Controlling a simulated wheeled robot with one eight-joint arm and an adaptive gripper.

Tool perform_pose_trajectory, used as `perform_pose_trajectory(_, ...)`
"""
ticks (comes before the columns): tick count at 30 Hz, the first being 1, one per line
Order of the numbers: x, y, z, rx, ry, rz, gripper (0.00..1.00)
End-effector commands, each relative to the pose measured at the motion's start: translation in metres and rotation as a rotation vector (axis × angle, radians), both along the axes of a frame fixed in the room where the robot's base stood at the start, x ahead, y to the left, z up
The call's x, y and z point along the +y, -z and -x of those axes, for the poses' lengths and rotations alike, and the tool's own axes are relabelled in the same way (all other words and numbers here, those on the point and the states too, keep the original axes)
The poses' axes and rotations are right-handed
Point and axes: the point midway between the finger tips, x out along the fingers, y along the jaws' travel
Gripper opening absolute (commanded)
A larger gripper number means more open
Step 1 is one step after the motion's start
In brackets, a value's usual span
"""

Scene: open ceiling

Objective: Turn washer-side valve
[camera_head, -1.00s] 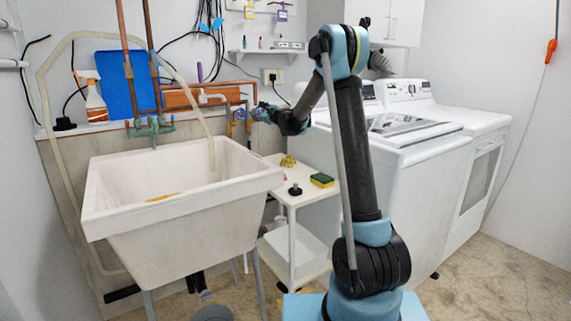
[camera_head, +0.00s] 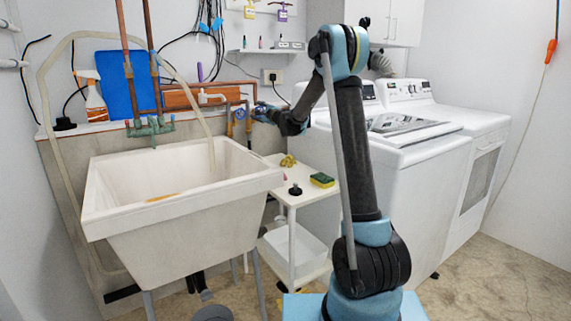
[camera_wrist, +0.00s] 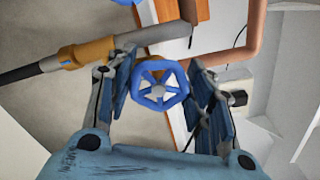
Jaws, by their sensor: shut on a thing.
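A blue spoked valve handwheel (camera_wrist: 160,86) sits between the two fingers of my gripper (camera_wrist: 160,92) in the wrist view. The fingers close on its rim from both sides. In the head view my gripper (camera_head: 259,112) is at the pipes right of the sink, and it hides most of the held wheel. A second blue, round valve handle (camera_head: 240,114) shows just left of it on the brass-coloured pipework. Part of another blue handle shows at the top edge of the wrist view.
A white utility sink (camera_head: 180,195) stands at left. A small white side table (camera_head: 283,180) holds a sponge (camera_head: 322,180) and small items below my forearm. White washing machines (camera_head: 405,150) stand at right. Copper pipe (camera_wrist: 255,35) runs close to my fingers.

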Motion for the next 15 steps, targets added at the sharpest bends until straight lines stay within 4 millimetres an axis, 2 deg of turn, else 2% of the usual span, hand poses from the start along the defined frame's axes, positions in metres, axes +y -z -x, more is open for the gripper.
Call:
perform_pose_trajectory(4,-0.0002,-0.0002,-0.0010,-0.049,0.001,0.072,0.19)
perform_pose_trajectory(15,-0.0002,-0.0002,-0.0011,-0.070,0.001,0.103,0.19)
